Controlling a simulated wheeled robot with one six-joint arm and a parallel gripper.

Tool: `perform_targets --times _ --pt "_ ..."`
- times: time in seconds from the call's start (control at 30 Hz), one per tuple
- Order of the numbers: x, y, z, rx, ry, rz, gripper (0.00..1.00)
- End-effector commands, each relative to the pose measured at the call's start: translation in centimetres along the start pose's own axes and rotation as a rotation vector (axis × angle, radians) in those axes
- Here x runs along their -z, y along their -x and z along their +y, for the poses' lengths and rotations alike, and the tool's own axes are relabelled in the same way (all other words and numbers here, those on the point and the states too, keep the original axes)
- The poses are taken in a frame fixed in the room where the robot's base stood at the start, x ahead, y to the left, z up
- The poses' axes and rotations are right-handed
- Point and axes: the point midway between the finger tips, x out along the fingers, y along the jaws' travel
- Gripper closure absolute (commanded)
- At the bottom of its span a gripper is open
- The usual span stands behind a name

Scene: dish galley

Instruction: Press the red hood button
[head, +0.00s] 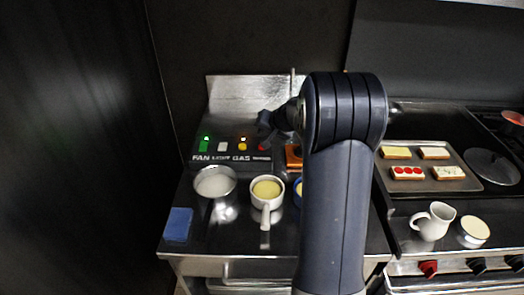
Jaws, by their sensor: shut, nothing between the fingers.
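A control panel (230,157) stands at the back of the steel counter, with a row of buttons labelled FAN, LIGHT, GAS and a fourth label too small to read. The red button (262,147) is at the right end of the row, small and partly covered by my gripper. My gripper (264,138) is shut and empty, just above and in front of the red button. I cannot tell whether it touches the button. Left of it are a yellow button (242,146), a white button (222,147) and a green button (204,145). Lamps glow above the green and yellow ones.
A steel pot (215,183), a white pan with yellow content (267,188) and a blue cloth (178,224) are on the counter. An orange object (293,158) is partly behind my arm. The stove at right holds a tray (440,184), a white jug (433,221) and a bowl (474,231).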

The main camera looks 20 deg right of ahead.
Motion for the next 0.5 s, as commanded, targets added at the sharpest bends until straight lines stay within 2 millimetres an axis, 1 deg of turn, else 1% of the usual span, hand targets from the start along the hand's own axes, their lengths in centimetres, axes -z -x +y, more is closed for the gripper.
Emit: perform_targets --times 0.03,0.2,0.5 --pt "-0.6 -0.9 0.6 0.000 0.001 0.000 1.00" --pt "-1.3 -1.8 1.3 0.000 0.000 0.000 1.00" --pt "-1.4 -1.9 1.4 0.001 0.000 0.000 1.00"
